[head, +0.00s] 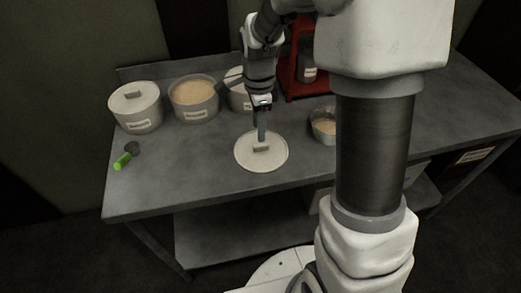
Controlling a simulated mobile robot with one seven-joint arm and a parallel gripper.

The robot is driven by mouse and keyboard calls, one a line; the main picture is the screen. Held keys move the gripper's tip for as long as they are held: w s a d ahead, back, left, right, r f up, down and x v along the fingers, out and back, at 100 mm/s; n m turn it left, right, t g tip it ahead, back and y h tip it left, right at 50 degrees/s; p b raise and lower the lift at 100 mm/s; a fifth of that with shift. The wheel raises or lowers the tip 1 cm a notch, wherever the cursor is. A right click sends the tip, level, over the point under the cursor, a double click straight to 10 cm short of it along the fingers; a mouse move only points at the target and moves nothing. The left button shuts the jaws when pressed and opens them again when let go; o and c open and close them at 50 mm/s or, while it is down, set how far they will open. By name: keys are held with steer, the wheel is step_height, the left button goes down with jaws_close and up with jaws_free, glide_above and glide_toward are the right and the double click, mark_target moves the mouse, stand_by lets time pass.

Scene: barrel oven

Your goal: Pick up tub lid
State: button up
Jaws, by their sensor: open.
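The tub lid (262,160) is a flat, pale round disc with a small block handle on top. It lies flat on the grey metal table near the front edge. My gripper (262,140) points down just above the lid's handle. It is open, with its fingers at or around the handle; whether they touch it cannot be told at this size. An uncovered tub (194,112) with tan contents stands behind and to the left of the lid.
On the table (200,170) a lidded tub (136,122) stands at left, with another tub (238,102) behind my gripper. A green-handled tool (125,158) lies front left. A small bowl (322,128) and a red rack (294,80) stand right. The table's front left is mostly clear.

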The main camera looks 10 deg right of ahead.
mark_target(261, 145)
steer(key=f, duration=0.4)
steer(key=f+b, duration=0.1)
steer(key=f, duration=0.1)
steer(key=shift+d+f, duration=0.25)
steer(key=shift+f, duration=0.15)
jaws_close()
